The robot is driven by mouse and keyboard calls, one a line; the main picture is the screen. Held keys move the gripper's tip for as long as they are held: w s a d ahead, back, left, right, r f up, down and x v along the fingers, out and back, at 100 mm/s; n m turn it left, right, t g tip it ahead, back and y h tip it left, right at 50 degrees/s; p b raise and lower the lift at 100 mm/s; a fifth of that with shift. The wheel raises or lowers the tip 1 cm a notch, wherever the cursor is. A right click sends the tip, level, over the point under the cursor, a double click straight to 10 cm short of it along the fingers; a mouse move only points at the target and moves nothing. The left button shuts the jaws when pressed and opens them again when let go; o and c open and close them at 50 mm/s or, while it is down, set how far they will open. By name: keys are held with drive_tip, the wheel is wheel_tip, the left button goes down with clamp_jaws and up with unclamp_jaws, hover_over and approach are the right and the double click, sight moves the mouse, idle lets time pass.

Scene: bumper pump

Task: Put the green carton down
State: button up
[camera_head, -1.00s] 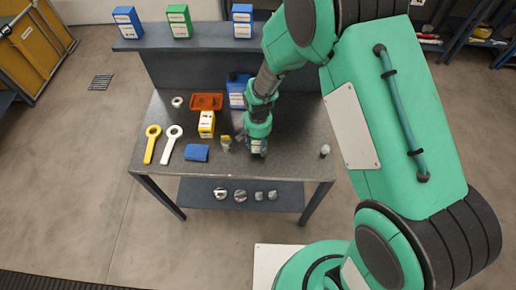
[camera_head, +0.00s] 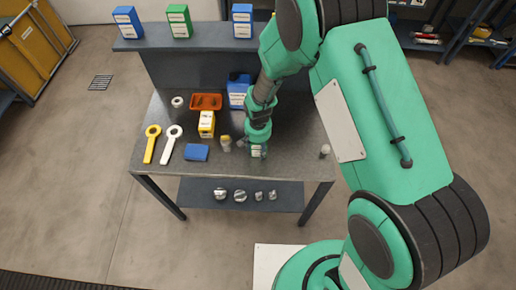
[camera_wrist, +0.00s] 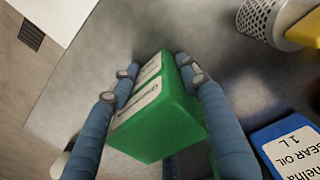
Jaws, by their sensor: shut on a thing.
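The green carton (camera_wrist: 160,125) with a white label sits between the blue fingers of my gripper (camera_wrist: 158,78) in the wrist view. The fingers press on its two sides, and it looks tilted in this view. Another green carton (camera_head: 179,21) stands on the raised back shelf.
A small pale item (camera_head: 325,150) lies at the right edge.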

drive_tip(key=shift+f, duration=0.15)
drive_tip(key=o, duration=1.2)
wheel_tip(320, 180, up, 12)
drive_tip(key=shift+r, duration=0.15)
idle(0.4)
drive_tip(key=shift+r, duration=0.1)
